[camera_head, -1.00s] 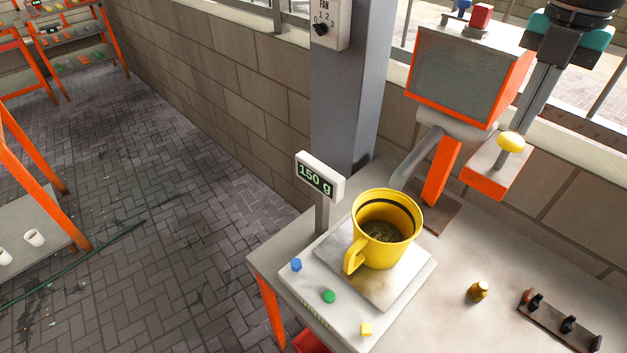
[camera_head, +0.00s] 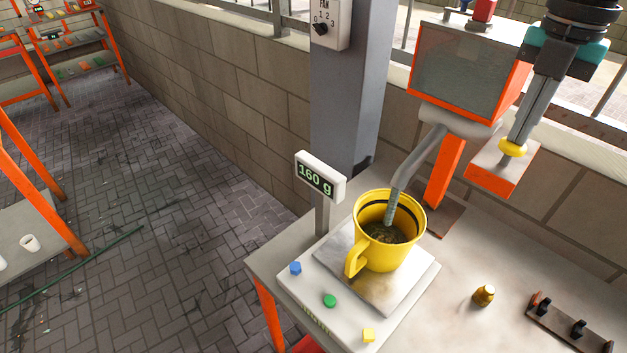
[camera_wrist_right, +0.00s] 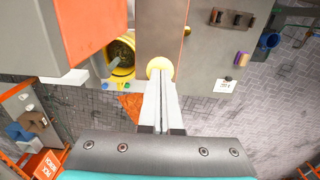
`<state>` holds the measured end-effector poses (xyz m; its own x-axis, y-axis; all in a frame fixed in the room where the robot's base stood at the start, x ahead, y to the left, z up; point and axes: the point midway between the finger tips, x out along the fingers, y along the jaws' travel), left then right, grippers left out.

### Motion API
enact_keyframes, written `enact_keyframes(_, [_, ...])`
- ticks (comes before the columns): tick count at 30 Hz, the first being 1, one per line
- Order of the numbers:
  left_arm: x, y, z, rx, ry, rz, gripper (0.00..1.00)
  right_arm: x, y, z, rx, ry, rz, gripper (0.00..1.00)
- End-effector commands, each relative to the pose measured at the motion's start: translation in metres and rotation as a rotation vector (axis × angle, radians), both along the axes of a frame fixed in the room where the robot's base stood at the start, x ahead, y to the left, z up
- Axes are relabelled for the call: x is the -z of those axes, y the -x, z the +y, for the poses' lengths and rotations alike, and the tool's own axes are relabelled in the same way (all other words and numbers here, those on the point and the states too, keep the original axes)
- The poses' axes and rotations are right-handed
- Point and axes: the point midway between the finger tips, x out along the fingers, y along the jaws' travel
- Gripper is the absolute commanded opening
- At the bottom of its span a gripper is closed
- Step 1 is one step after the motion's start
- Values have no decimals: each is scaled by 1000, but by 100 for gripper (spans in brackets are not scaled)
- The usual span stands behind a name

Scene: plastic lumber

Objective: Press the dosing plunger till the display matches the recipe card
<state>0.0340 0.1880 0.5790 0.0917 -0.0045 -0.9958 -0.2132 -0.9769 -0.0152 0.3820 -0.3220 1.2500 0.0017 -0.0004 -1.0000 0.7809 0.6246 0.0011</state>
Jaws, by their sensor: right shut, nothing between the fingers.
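The yellow plunger knob (camera_head: 512,150) tops the orange lever box of the dosing machine (camera_head: 465,70). My right gripper (camera_head: 522,136) is shut and empty, its fingertips on the knob; it also shows in the right wrist view (camera_wrist_right: 160,82) over the knob (camera_wrist_right: 159,66). A grey stream runs from the spout (camera_head: 408,160) into the yellow mug (camera_head: 372,258), which holds dark material. The mug stands on the scale (camera_head: 322,293). The display (camera_head: 316,178) reads 160 g. A white card (camera_wrist_right: 226,87) shows in the right wrist view; its text is too small to read. My left gripper is out of view.
A small brass weight (camera_head: 484,295) and a dark rack with pegs (camera_head: 568,325) are on the bench (camera_head: 440,315). A grey post with a fan switch (camera_head: 330,22) stands behind the scale. The bench between mug and rack is mostly clear.

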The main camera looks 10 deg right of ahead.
Motion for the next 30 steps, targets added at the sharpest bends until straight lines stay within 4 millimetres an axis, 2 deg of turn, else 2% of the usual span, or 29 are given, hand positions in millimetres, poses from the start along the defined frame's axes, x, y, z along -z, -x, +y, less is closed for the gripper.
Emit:
enact_keyframes(5, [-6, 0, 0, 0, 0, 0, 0, -7, 1, 0, 0, 0, 4, 0])
enact_keyframes(24, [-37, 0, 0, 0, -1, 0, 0, -53, 0, 0, 0, 1, 1, 0])
enact_keyframes(30, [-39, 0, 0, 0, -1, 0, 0, -56, 0, 0, 0, 0, 1, 0])
